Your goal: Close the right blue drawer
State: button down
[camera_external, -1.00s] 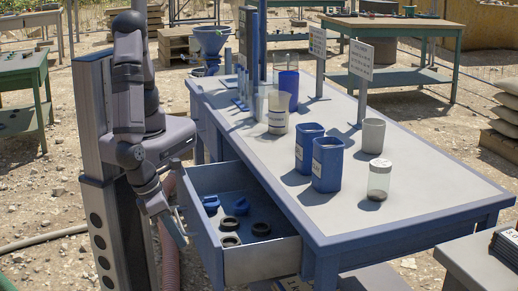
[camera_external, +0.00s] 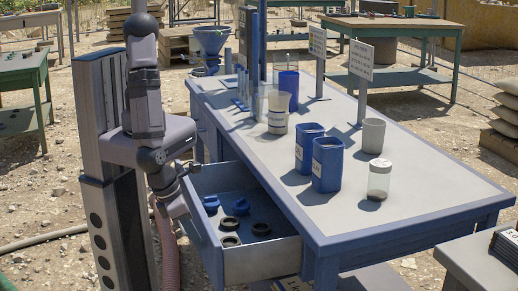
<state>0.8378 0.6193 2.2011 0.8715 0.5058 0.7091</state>
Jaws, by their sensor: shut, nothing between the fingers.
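The blue drawer (camera_external: 262,261) of the long table is pulled out toward my arm, with its inside in full view. Its blue front panel (camera_external: 208,246) faces left. Blue pieces (camera_external: 236,206) and several dark rings (camera_external: 259,229) lie on the drawer's floor. My gripper (camera_external: 180,211) is low at the left, close to the drawer's front panel, near its back end. It is shut and holds nothing. I cannot tell whether it touches the panel, and its fingertips are hard to make out.
The long blue-edged table (camera_external: 425,206) carries blue containers (camera_external: 327,164), a white cup (camera_external: 373,135), a lidded jar (camera_external: 379,180) and signs (camera_external: 360,60). Another table (camera_external: 485,262) stands at the lower right. A ribbed hose (camera_external: 169,258) hangs beside my column.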

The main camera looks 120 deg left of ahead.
jog(key=w+a+p, duration=0.3)
jog(key=w+a, duration=1.2)
jog(key=shift+r, duration=0.15)
jog(key=shift+w+a, duration=0.2)
jog(key=shift+d, duration=0.1)
jog(key=s+d+r+p, duration=0.1)
jog(key=s+d+r, duration=0.5)
jog(key=r, duration=0.3)
dwell(0.4)
